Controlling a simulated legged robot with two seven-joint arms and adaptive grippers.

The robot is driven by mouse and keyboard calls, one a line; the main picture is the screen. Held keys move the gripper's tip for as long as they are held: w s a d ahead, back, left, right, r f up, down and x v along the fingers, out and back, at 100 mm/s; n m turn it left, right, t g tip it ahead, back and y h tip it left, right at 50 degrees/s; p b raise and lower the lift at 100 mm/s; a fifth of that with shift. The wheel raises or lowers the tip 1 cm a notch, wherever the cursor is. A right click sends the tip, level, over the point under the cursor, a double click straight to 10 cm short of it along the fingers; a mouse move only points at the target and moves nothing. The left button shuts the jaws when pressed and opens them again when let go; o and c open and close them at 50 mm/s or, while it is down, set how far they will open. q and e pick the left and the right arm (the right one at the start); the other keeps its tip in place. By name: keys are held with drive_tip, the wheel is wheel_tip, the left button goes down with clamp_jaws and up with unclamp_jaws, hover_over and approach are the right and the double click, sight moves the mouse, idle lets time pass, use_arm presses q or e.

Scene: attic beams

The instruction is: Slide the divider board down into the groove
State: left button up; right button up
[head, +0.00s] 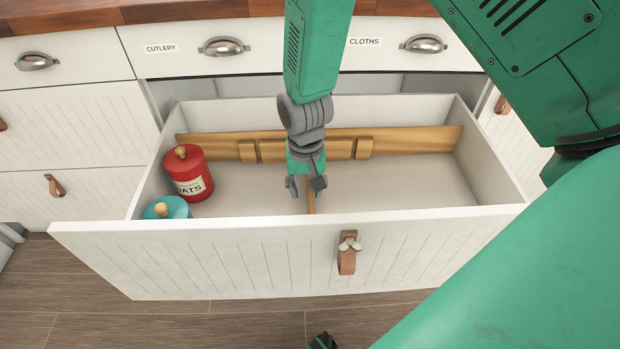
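The open white drawer (400,240) stands out from the cabinet. A thin wooden strip, seemingly the top edge of the divider board (310,202), shows below my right gripper and runs towards the drawer front. Its far part is hidden by the gripper. A wooden rail (420,140) with upright blocks (363,149) lies along the drawer's back; I cannot make out the groove clearly. My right gripper (306,186) points down over the drawer's middle, its fingers apart. The strip appears between and just in front of them, with no clear grip on it. My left gripper is not seen.
A red oats canister (188,174) and a teal canister (165,208) stand in the drawer's left part. The drawer floor is clear on the right. The worktop (180,10) and closed drawers labelled cutlery (190,63) and cloths (385,57) lie behind.

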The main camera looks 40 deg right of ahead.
drive_tip(key=shift+a+f, duration=0.1)
drive_tip(key=shift+f, duration=0.35)
drive_tip(key=shift+d+f, duration=0.25)
drive_tip(key=shift+d, duration=0.7)
drive_tip(key=c, duration=0.7)
drive_tip(key=shift+a+r, duration=0.1)
drive_tip(key=shift+a, duration=0.3)
clamp_jaws()
drive_tip(key=shift+a+r, duration=0.25)
drive_tip(key=shift+a, duration=0.1)
drive_tip(key=shift+d+r+p, duration=0.55)
drive_tip(key=shift+r+p, duration=0.05)
drive_tip(key=shift+p, duration=0.25)
drive_tip(key=shift+a+r+p, duration=0.2)
drive_tip(key=shift+r+p, duration=0.35)
drive_tip(key=shift+a+r+p, duration=0.15)
drive_tip(key=shift+r+p, duration=0.35)
drive_tip(key=shift+r, duration=0.05)
drive_tip(key=shift+d+r+p, duration=0.2)
drive_tip(key=shift+r+p, duration=0.5)
drive_tip(key=shift+p, duration=0.1)
drive_tip(key=shift+a+r+p, duration=0.1)
drive_tip(key=shift+r+p, duration=2.6)
drive_tip(key=shift+p, duration=0.1)
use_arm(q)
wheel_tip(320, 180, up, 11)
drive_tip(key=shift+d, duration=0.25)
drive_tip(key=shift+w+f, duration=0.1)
